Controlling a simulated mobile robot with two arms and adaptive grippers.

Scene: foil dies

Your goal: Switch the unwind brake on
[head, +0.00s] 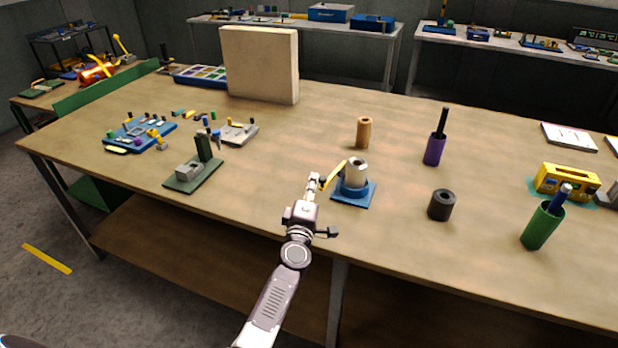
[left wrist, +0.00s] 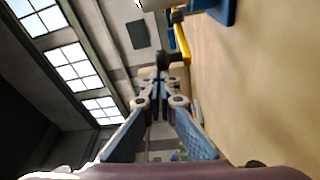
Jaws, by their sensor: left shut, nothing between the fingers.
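A blue-based stand (head: 353,194) with a grey metal cylinder (head: 357,172) stands near the table's front edge. A yellow lever (head: 334,175) slopes down and left from its side; I take this for the unwind brake. My left gripper (head: 314,181) is shut and empty, just left of the lever's lower end. In the left wrist view the lever (left wrist: 181,42) lies just beyond the closed fingertips (left wrist: 160,88), with a dark knob (left wrist: 162,60) near them. I cannot tell whether they touch. The blue base (left wrist: 227,12) is partly cut off there. My right gripper is not in view.
A tan roll (head: 363,132), a dark hollow roll (head: 441,205), a purple holder (head: 434,149) and a green holder (head: 542,226) stand right of or behind the stand. A green press-like device (head: 195,172) stands left. The wooden table (head: 268,170) is bare between it and my gripper.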

